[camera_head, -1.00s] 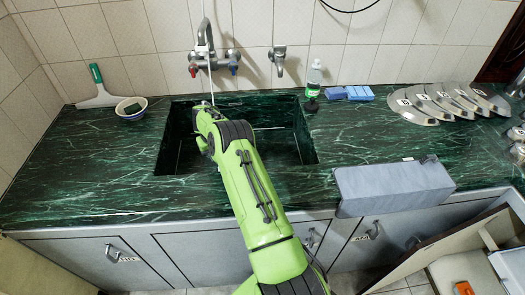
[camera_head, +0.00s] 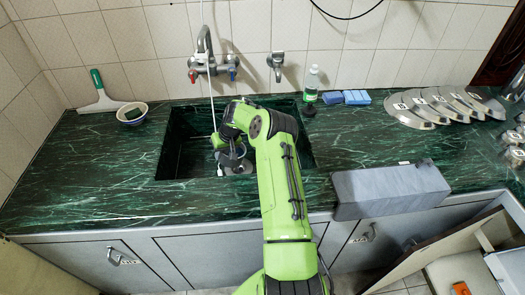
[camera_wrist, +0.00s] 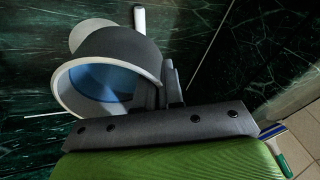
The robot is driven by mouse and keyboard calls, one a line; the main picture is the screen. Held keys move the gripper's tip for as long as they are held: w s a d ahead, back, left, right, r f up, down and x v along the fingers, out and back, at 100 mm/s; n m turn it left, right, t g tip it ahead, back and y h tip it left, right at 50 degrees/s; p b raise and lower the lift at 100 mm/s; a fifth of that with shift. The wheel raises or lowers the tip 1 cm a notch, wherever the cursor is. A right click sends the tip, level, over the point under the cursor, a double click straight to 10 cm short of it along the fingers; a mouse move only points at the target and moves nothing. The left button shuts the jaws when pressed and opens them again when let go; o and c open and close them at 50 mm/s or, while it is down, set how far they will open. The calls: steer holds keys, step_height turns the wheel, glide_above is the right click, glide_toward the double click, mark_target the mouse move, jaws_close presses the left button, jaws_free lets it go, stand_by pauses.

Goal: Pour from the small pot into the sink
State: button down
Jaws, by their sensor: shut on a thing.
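The small pot (camera_head: 238,166) is grey and hangs inside the sink opening in the head view, partly hidden by my arm. My gripper (camera_head: 232,150) is shut on it. In the wrist view the pot (camera_wrist: 112,55) has a pale rim, a dark outer wall and blue inside; its mouth is turned sideways in that picture. I cannot tell whether the blue is liquid. My gripper (camera_wrist: 172,88) meets the pot at its side; the exact contact is hidden. The sink (camera_head: 180,150) is a dark green basin in the counter, below the tap.
The tap (camera_head: 206,62) stands behind the sink. A squeegee (camera_head: 101,98) and bowl (camera_head: 132,113) are left. A green bottle (camera_head: 312,82), blue sponges (camera_head: 346,97), several metal lids (camera_head: 418,108) and a grey box (camera_head: 390,189) are right.

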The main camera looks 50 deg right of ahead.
steer(key=shift+s+d+r+t+y+p, duration=0.35)
steer(key=shift+s+d+r+t+y, duration=0.15)
steer(key=shift+d+r+y, duration=0.15)
steer(key=shift+r, duration=0.1)
steer(key=shift+s+d+r, duration=0.15)
steer(key=shift+d, duration=0.05)
steer(key=shift+s+d+r+t+y+p, duration=0.2)
steer(key=shift+d+t+y+p, duration=0.05)
steer(key=shift+t+y+p, duration=0.15)
steer(key=shift+s+d+r, duration=0.15)
steer(key=shift+s+d+r+y, duration=0.15)
steer(key=shift+d+y, duration=0.05)
steer(key=shift+y, duration=0.05)
steer(key=shift+s+d+r+t, duration=0.2)
steer(key=shift+d+t, duration=0.05)
steer(key=shift+t, duration=0.15)
steer(key=shift+s+d+r+t+y+p, duration=0.4)
steer(key=shift+d+r+t+y, duration=0.1)
steer(key=shift+r+t+y, duration=0.25)
stand_by(0.5)
